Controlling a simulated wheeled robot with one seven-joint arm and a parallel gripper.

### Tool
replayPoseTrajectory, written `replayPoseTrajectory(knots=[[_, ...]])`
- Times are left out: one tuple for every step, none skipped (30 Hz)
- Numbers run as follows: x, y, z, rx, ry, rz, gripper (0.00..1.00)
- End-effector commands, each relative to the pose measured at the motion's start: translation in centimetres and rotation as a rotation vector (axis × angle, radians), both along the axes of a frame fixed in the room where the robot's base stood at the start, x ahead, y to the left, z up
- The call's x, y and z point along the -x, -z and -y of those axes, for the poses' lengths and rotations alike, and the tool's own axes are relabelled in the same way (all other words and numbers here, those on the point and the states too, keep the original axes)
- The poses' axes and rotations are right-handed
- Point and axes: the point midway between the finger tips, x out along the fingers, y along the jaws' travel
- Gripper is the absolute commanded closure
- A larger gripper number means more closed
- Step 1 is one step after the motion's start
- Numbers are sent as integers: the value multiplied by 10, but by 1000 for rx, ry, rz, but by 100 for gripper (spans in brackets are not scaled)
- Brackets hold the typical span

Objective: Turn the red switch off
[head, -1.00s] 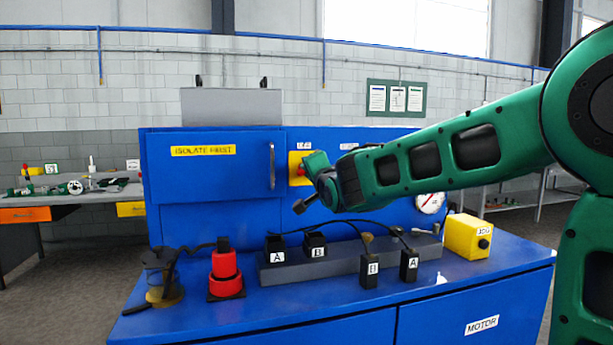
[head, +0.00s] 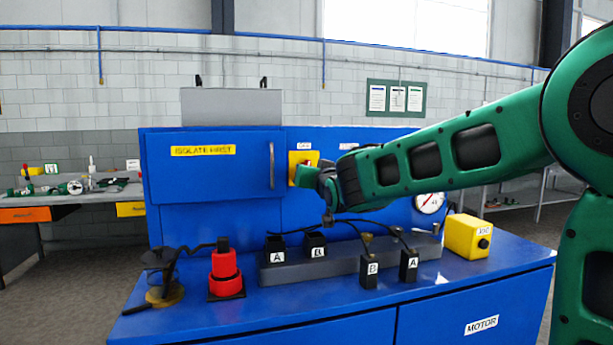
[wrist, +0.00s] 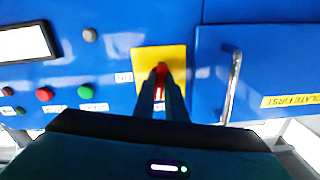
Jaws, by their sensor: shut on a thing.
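The red switch (wrist: 161,72) is a narrow red handle on a yellow plate (wrist: 176,58) on the blue panel. In the wrist view, my gripper (wrist: 161,84) has its two dark fingers close together on either side of the handle, shut on it. The handle runs roughly up and down in that view, and its lower part is partly hidden by the fingers. The red handle is hidden there.
A blue cabinet door (head: 220,185) with a vertical handle and an "ISOLATE FIRST" label is beside the switch. Red and green buttons (wrist: 85,93) are on the panel. Below my arm, the bench holds black lettered blocks, a red stacked piece (head: 225,272) and a yellow box (head: 467,236).

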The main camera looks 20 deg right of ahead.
Motion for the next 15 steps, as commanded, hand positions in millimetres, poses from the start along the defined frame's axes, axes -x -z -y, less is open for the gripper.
replayPoseTrajectory(knots=[[0, 7, 0, 32, 0, -14, 100], [0, 7, 0, 52, 0, -15, 100], [0, 7, 0, 77, 0, -15, 100], [0, 7, 0, 94, 0, -15, 100], [0, 7, 0, 111, 0, -15, 100], [0, 7, 0, 130, 0, -15, 100], [0, 7, 0, 144, -1, -15, 100], [0, 7, 0, 156, -1, -15, 100], [0, 7, 0, 171, -1, -15, 100], [0, 7, 0, 181, -1, -15, 100], [0, 7, 0, 190, -1, -15, 100], [0, 7, 0, 201, -1, -15, 100], [0, 7, 0, 207, -1, -15, 100], [0, 7, 0, 212, -1, -15, 100], [0, 7, 0, 219, -1, -15, 100]])
